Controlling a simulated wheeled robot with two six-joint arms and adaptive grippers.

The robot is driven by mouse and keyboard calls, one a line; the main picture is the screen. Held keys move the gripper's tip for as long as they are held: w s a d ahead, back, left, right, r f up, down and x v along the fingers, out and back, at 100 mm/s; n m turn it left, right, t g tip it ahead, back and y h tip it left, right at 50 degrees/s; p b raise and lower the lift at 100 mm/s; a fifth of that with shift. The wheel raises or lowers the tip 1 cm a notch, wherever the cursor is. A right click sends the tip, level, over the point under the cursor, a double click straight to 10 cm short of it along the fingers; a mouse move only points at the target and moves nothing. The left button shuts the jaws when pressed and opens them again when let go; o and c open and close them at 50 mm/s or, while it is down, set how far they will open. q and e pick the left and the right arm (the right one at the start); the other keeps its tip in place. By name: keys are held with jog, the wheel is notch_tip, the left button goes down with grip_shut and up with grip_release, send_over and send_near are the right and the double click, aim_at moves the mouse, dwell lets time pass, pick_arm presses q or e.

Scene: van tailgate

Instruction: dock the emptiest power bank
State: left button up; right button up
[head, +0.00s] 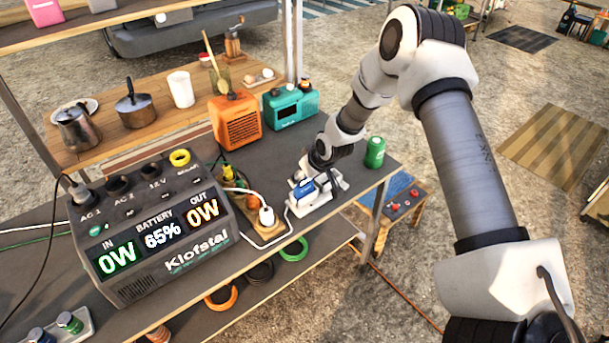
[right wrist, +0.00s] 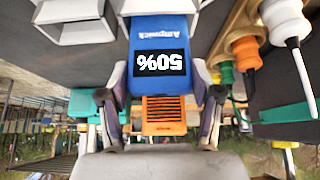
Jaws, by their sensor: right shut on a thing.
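A blue power bank (head: 303,189) is in my right gripper (head: 319,181), above the white dock (head: 322,198) on the dark bench top. In the right wrist view the power bank (right wrist: 160,35) reads 50%, upside down, between the fingers of my right gripper (right wrist: 160,85). Its far end meets a white slot of the dock (right wrist: 75,33); I cannot tell how deep it sits. Other dock slots beside it look empty. My left gripper is not in view.
A grey power station (head: 165,225) reading 65% stands left of the dock. A power strip (head: 245,225) with plugs lies between them. An orange box (head: 236,120), a teal radio (head: 290,105) and a green can (head: 375,152) stand behind and right.

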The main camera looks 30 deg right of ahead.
jog(key=o, duration=1.5)
jog(key=shift+o, duration=0.2)
jog(key=shift+r, duration=0.1)
jog(key=v, duration=0.7)
jog(key=shift+s+r, duration=0.15)
jog(key=shift+s, duration=0.05)
